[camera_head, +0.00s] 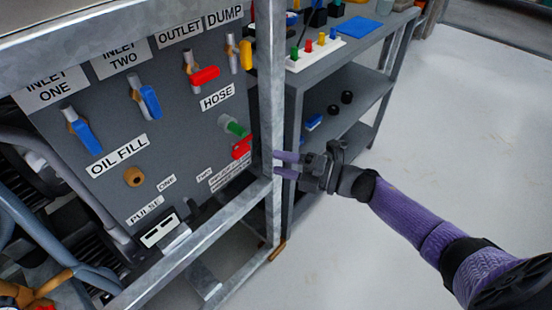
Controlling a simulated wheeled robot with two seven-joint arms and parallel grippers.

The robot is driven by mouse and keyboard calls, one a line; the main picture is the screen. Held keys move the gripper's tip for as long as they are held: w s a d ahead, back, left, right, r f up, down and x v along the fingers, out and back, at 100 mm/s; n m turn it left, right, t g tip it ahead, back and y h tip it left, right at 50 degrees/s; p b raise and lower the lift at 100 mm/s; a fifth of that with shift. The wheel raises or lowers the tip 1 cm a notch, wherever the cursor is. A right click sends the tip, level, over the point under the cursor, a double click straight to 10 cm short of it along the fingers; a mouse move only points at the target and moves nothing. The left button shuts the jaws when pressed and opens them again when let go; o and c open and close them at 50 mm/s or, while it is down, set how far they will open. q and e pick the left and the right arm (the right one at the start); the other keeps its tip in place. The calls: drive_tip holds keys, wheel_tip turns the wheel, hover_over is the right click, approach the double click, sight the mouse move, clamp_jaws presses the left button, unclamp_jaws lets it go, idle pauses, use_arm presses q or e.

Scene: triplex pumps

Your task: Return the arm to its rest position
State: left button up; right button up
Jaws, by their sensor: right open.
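My right arm comes in from the lower right with purple links. Its gripper (282,164) points left, with its two purple fingers apart and nothing seen between them. The fingertips are in front of the grey frame post, close to the red hose valve handle (241,147). I cannot tell whether they touch the post. My left gripper is not in view.
The pump panel (180,110) has blue inlet handles (150,101), a red outlet handle (205,76) and labels. A metal frame rail (190,250) runs before it. A grey shelf cart (340,85) stands behind my gripper. Open floor (460,110) lies right.

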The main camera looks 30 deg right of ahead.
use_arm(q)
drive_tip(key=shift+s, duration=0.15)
